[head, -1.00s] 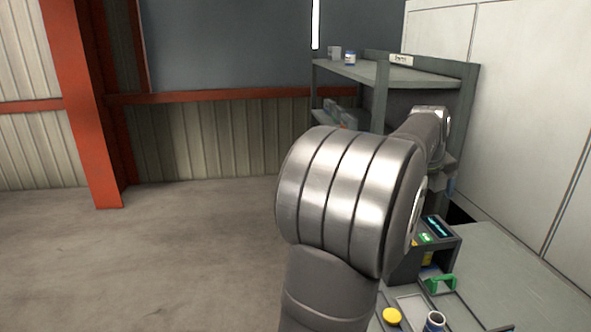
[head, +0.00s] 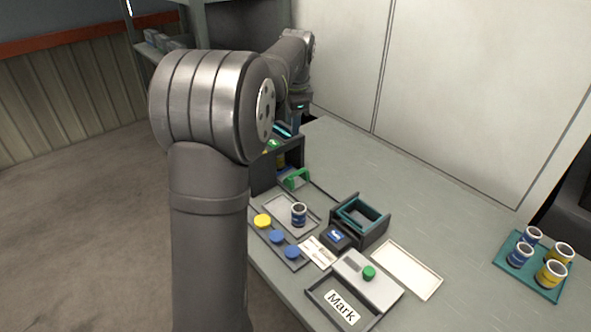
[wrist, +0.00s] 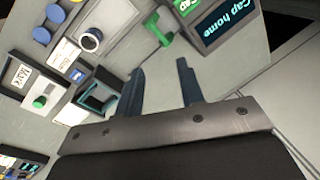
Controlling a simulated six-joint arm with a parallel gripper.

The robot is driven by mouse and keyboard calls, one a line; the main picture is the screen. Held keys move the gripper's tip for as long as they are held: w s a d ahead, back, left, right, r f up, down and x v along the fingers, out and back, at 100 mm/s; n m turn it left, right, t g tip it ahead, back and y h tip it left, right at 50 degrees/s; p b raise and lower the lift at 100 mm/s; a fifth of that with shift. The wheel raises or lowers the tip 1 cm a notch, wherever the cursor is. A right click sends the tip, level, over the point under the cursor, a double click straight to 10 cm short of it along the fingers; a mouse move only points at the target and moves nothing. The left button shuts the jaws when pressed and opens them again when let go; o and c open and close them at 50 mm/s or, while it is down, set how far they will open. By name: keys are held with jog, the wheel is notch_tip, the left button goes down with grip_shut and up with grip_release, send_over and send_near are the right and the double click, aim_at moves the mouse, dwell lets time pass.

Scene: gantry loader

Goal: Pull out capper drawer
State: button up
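How far the drawer is out is hard to tell. My gripper (wrist: 160,68) is open and empty, its two dark fingers apart. In the wrist view the handle lies beyond the fingertips, clear of them. In the head view my arm mostly hides the fingers.
A white and blue cup (head: 299,214) stands on a grey tray, beside yellow and blue caps (head: 277,237). A dark box with a teal rim (head: 361,214), a tray marked "Mark" (head: 341,307) and a teal tray of cups (head: 507,262) share the bench. The back right is clear.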

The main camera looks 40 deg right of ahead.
aim_at(296, 175)
jog(key=f+n, duration=0.1)
jog(key=f, duration=0.5)
jog(key=w+d+f+n, duration=0.1)
jog(key=f+n, duration=0.1)
jog(key=f, duration=0.4)
jog(key=d+f+n+y, duration=0.1)
jog(key=f+n, duration=0.1)
jog(key=f, duration=0.5)
jog(key=shift+w+d+f, duration=0.1)
jog(key=shift+w+d, duration=0.15)
jog(key=shift+w, duration=0.15)
grip_shut()
